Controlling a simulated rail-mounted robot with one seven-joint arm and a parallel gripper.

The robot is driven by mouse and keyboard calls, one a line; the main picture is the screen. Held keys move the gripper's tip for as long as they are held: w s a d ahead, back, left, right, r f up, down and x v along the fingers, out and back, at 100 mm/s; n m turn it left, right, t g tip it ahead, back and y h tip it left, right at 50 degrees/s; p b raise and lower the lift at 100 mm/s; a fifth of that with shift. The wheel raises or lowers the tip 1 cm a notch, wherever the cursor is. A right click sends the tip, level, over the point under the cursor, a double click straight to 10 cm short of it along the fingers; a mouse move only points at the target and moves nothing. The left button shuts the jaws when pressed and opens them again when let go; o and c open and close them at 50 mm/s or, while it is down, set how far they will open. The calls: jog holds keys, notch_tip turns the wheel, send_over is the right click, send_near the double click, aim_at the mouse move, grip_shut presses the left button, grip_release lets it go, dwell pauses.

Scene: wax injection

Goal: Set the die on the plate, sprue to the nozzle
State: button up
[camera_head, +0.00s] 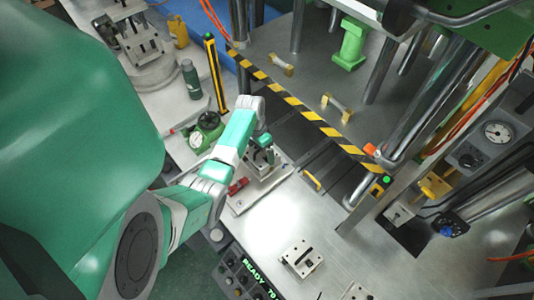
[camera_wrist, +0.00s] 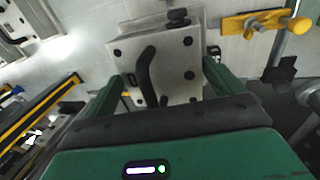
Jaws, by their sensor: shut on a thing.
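A grey metal die (camera_wrist: 178,62) with dark bolt holes and a curved black handle is between the two green fingers of my gripper (camera_wrist: 164,76) in the wrist view. My gripper is shut on it. In the head view my gripper (camera_head: 264,146) is at the end of the arm, over a light metal base plate (camera_head: 246,201), with the die (camera_head: 262,164) partly hidden beneath. I cannot tell whether the die touches the plate. I cannot make out the sprue or the nozzle clearly.
Another grey block (camera_head: 302,257) with holes lies on the bench, front right of my gripper. A red clamp (camera_head: 238,186) and a green round gauge (camera_head: 207,128) stand close by on the left. A yellow-black striped bar (camera_head: 300,108) and steel columns lie behind. Bare bench lies between.

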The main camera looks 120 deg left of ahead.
jog(key=shift+a+f+b, duration=0.1)
jog(key=shift+f+b, duration=3)
jog(key=shift+b, duration=0.2)
jog(key=shift+f, duration=0.25)
jog(key=o, duration=1.7)
jog(key=r, duration=0.2)
jog(key=s+r, duration=0.1)
jog(key=r, duration=0.4)
jog(key=shift+s+a+r, duration=0.2)
jog(key=shift+s+r, duration=0.05)
jog(key=shift+r, duration=0.1)
